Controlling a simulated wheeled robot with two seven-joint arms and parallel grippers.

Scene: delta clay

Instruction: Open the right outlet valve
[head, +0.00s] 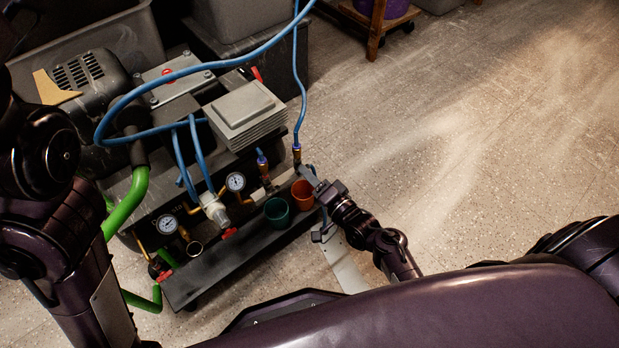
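The compressor unit (150,195) stands on the floor at left, with gauges and brass fittings along its front. The right outlet, a brass fitting (297,155) with a blue hose running up from it, is at the unit's right end. A similar fitting (262,163) is just left of it. My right gripper (309,178) is at the unit's right end, just below the right outlet. Its fingers are small and dark, so their gap and any contact with the valve handle are unclear. My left arm shows at the left edge; its gripper is out of frame.
A blue hose (215,62) loops over the unit. Grey bins (240,18) stand behind. The floor (480,150) to the right is clear.

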